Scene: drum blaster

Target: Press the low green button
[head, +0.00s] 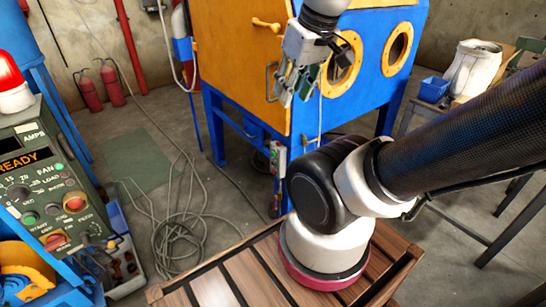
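A green control panel (40,190) stands at the left edge, with "READY" lit on its display. A round green button (30,217) sits low on its face, left of a red button (75,203) and above another red control (55,241). A smaller green light or button (60,167) is higher up, beside the word FAN. My gripper (296,92) hangs at upper centre in front of the orange cabinet, far to the right of the panel. Its fingers look apart, with nothing visible between them.
The orange and blue blast cabinet (240,60) stands behind my gripper. A small button box (276,165) hangs by its leg. Coiled cables (185,235) lie on the floor. A red beacon (12,85) tops the panel.

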